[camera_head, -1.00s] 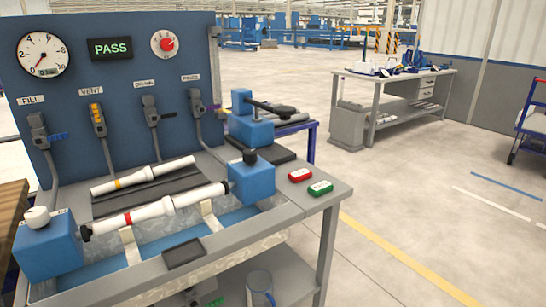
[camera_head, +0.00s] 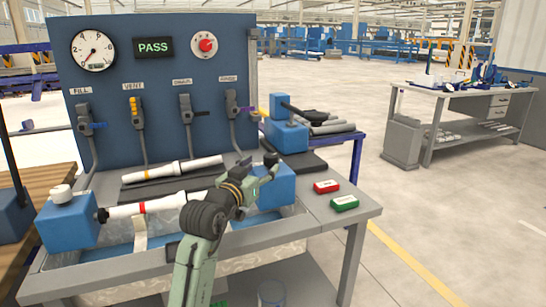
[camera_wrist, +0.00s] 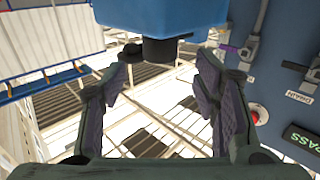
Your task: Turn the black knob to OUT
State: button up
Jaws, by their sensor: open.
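The black knob (camera_head: 270,159) sits on top of the right blue block (camera_head: 276,190) of the test bench. My gripper (camera_head: 264,171) is at that block, with its fingers close to the knob. In the wrist view the black knob (camera_wrist: 160,50) shows below the blue block (camera_wrist: 165,14) in that tilted picture, just beyond my open fingertips (camera_wrist: 162,75). Nothing is between the fingers. I cannot tell if a finger touches the knob. The OUT marking cannot be read in these frames. My arm hides part of the white pipe (camera_head: 160,205) and the block.
Another white pipe (camera_head: 185,170) lies behind. The blue panel (camera_head: 150,65) with valve levers stands at the back. Red (camera_head: 326,187) and green (camera_head: 344,203) boxes lie on the bench's right side.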

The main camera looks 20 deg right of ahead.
aim_at(268, 160)
jog(key=p+x, duration=0.1)
jog(key=x, duration=0.6)
jog(key=shift+w+d, duration=0.15)
jog(key=shift+c, duration=0.2)
jog(key=c, duration=1.1)
